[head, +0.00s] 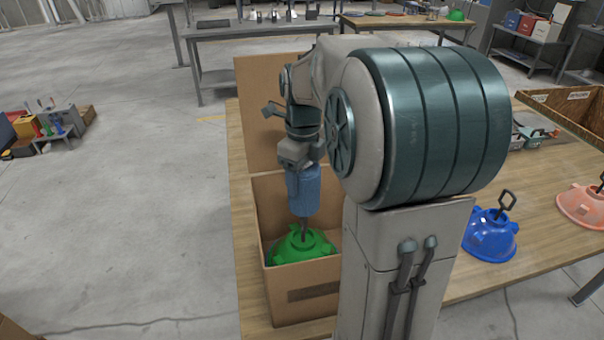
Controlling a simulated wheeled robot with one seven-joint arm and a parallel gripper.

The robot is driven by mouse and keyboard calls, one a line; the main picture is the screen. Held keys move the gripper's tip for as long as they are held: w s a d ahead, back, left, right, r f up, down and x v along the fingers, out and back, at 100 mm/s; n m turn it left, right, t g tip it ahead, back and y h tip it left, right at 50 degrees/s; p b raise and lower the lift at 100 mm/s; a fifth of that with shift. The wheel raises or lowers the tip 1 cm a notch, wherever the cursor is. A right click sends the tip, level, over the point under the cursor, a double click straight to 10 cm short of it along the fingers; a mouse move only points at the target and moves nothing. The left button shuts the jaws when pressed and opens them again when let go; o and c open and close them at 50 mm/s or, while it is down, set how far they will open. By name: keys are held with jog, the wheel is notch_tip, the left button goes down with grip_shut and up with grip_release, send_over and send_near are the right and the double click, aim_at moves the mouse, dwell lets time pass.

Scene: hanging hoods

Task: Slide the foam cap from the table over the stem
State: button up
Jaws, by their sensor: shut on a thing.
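My gripper (297,165) points down above the open cardboard box and is shut on the blue foam cap (304,194), a ribbed upright cylinder. Its fingertips are partly hidden from this side. Below the cap, a green hood (300,246) sits in the box. Its dark stem (304,228) rises towards the cap's lower end and lines up with it in this view. The top of the stem is not visible; I cannot tell whether it is inside the cap or behind it.
The cardboard box (306,306) stands on the wooden table (250,215) with its flap raised behind. My arm hides part of its right side. A blue hood (489,236) and a pink hood (583,205) with hooked stems stand to the right. A wooden tray (560,118) lies further back.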

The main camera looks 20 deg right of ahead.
jog(key=shift+f, duration=0.15)
dwell(0.3)
jog(key=shift+f+b, duration=0.8)
jog(key=shift+f, duration=0.25)
jog(key=shift+f+b, duration=1.05)
jog(key=shift+f, duration=0.3)
jog(key=shift+f, duration=0.15)
jog(key=shift+f+b, duration=1.2)
jog(key=shift+f, duration=0.4)
jog(key=shift+f, duration=0.15)
jog(key=shift+f+b, duration=0.85)
jog(key=shift+f, duration=0.25)
